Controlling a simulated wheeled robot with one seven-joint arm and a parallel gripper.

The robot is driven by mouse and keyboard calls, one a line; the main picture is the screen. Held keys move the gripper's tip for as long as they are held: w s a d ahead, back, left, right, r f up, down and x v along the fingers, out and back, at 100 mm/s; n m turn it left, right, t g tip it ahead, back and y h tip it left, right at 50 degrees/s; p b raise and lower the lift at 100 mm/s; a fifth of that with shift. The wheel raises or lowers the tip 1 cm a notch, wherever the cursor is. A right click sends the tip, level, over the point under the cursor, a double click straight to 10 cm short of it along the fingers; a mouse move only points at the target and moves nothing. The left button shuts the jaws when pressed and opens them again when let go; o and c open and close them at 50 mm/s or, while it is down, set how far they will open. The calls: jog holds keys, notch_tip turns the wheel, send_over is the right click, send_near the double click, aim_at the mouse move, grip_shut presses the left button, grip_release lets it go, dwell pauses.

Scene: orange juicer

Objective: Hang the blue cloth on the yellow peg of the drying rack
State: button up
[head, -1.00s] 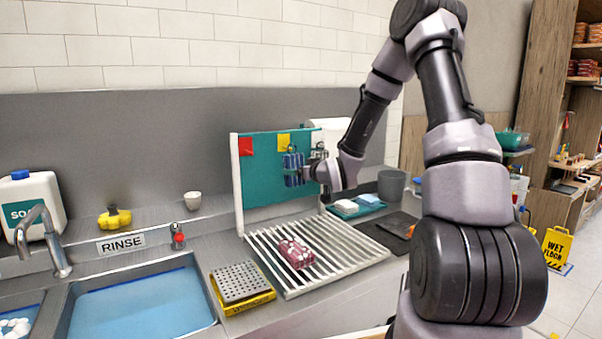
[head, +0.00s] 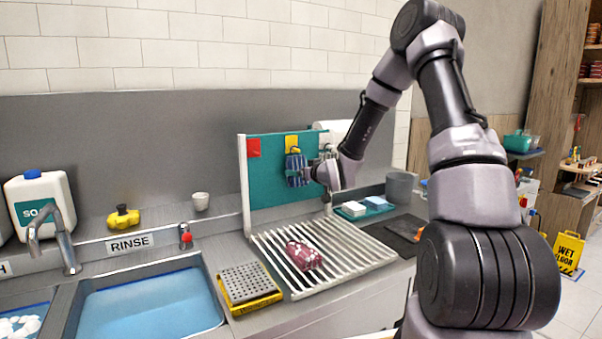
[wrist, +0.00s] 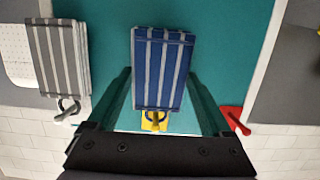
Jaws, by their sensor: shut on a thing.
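The blue cloth (head: 296,169), with pale stripes, hangs in front of the teal panel of the drying rack (head: 243,180). In the wrist view the same cloth (wrist: 160,70) lies between the fingertips of my gripper (wrist: 158,78), which is shut on its side edges. In the head view my gripper (head: 314,173) reaches in from the right. The yellow peg (wrist: 156,122) is at the cloth's loop end, on a yellow patch (head: 292,143). The dark loop overlaps the peg in the wrist view; I cannot tell whether it is around it.
A grey striped cloth (wrist: 58,55) hangs by a loop at the left in the wrist view. The red peg (wrist: 236,118) is bare. A dark red cloth (head: 303,255) lies on the slatted drainer (head: 350,257). The rinse sink (head: 150,305) is at the left.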

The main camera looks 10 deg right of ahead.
dwell(0.3)
jog(key=o, duration=1)
jog(key=s+d+r+m+g+h, duration=0.1)
jog(key=s+d+r+h, duration=0.2)
jog(key=s, duration=0.4)
jog(key=s+d+r+m+g, duration=0.2)
jog(key=s+d+r, duration=0.1)
jog(key=s+r, duration=0.4)
jog(key=s+d+r+m+g+h, duration=0.1)
jog(key=s+d+r+h, duration=0.15)
jog(key=s, duration=0.55)
jog(key=s+r+m+g+y, duration=0.1)
jog(key=s+r, duration=0.1)
jog(key=s, duration=0.4)
jog(key=s+a+r+m+g+y, duration=0.1)
jog(key=s+r, duration=0.1)
jog(key=s, duration=0.4)
jog(key=s+a+r+m+g+y, duration=0.1)
jog(key=s+r, duration=0.1)
jog(key=s, duration=0.5)
jog(key=shift+a+m+g, duration=0.25)
jog(key=shift+m+g, duration=0.15)
